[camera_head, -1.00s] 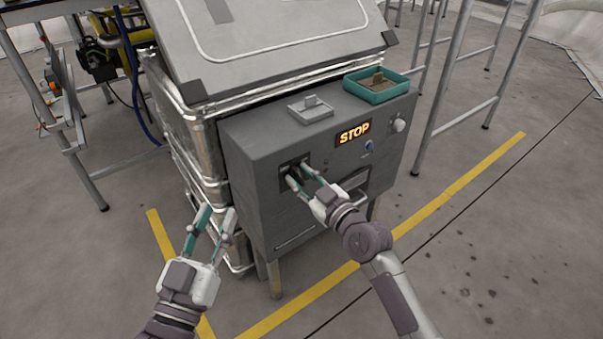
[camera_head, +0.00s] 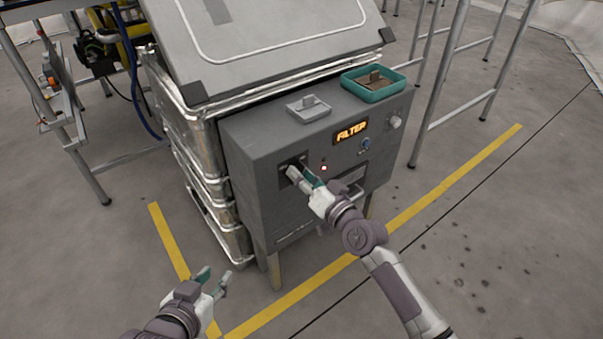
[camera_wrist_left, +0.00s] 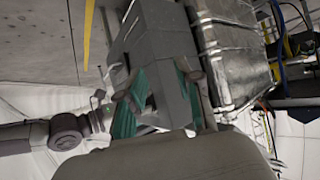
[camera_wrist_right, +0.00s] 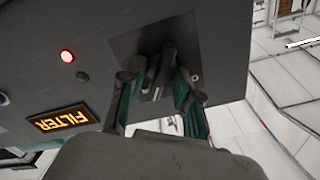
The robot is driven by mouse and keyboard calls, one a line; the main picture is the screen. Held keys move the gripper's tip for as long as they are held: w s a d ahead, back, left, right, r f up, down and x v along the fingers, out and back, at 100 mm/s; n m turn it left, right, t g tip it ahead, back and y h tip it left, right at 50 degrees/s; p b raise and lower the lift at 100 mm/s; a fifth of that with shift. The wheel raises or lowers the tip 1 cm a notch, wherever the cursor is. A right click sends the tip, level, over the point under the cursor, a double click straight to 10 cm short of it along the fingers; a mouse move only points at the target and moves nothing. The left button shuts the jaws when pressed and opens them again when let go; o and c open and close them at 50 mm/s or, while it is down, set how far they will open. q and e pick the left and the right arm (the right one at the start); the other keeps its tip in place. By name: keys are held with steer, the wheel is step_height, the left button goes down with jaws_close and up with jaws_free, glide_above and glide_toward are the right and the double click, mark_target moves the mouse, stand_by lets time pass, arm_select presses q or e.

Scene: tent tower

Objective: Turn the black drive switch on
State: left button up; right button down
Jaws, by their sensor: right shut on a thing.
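The black drive switch (camera_wrist_right: 159,72) sits on a dark plate (camera_wrist_right: 208,50) on the front of the grey control box (camera_head: 262,145). The fingers hide most of it. My right gripper (camera_head: 294,174) is at this plate, and the right wrist view shows its fingers (camera_wrist_right: 160,88) on both sides of the switch, closed on it. The display (camera_head: 351,131) on the box reads FILTER, and a red lamp (camera_head: 324,168) glows below it. My left gripper (camera_head: 214,281) is open and empty, low to the left of the box and apart from it.
A teal tray (camera_head: 376,95) and a small grey tray (camera_head: 309,113) stand on top of the box. A blue knob (camera_head: 364,145) and a pale knob (camera_head: 395,122) are on its front.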

arm_select(q)
steer(key=shift+s+a+f+g, duration=0.25)
steer(key=shift+s+f+g, duration=0.25)
steer(key=shift+s+f, duration=0.05)
arm_select(e)
steer(key=shift+m, duration=1.1)
steer(key=c, duration=1.2)
jaws_free()
arm_select(q)
steer(key=shift+s, duration=0.1)
arm_select(e)
steer(key=shift+s+d, duration=0.1)
steer(key=shift+d, duration=0.05)
steer(key=v, duration=1.1)
steer(key=shift+s+d, duration=0.2)
steer(key=shift+s, duration=0.1)
